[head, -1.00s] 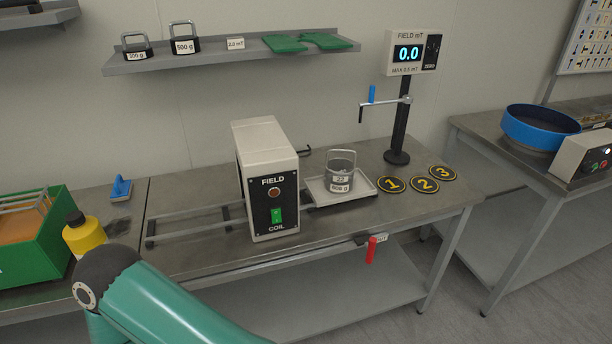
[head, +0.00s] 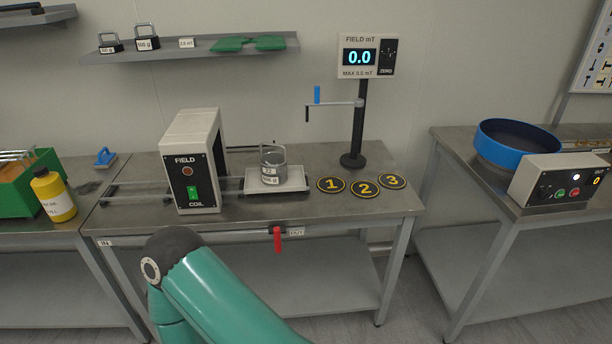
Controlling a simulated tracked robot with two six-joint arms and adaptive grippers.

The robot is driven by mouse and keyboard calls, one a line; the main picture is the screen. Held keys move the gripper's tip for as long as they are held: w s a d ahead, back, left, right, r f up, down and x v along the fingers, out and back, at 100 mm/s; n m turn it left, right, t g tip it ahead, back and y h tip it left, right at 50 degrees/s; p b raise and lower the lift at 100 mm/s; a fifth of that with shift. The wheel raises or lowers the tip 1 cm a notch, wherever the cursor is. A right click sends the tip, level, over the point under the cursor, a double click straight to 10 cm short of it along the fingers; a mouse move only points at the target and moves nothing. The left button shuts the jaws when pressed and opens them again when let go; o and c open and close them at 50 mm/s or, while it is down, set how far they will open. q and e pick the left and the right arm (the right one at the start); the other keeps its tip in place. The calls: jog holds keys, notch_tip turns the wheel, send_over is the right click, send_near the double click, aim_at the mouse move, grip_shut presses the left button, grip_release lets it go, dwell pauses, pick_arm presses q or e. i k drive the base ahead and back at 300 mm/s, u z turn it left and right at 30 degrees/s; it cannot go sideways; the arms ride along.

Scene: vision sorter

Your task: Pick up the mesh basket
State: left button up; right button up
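A grey round container with an upright wire handle (head: 272,166) stands on a pale tray (head: 292,183) at the right of the field coil box. It looks like the mesh basket, though its mesh is too small to make out. It carries labels reading 22 and what looks like 500 g. The tray sits at the end of rails that run through the coil box (head: 192,165). Neither of my grippers is in view. Only a green arm link of mine shows at the bottom, in front of the bench.
Three numbered black discs (head: 364,188) lie right of the tray. A field meter (head: 368,56) stands on a post behind them. A red handle (head: 277,240) hangs at the bench's front edge. A yellow bottle (head: 54,196) and green tub (head: 20,186) are left. A blue-rimmed bowl (head: 517,143) is right.

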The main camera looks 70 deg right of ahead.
aim_at(273, 162)
jog(key=k, duration=0.9)
jog(key=z, duration=1.1)
jog(key=i, duration=1)
jog(key=z, duration=0.1)
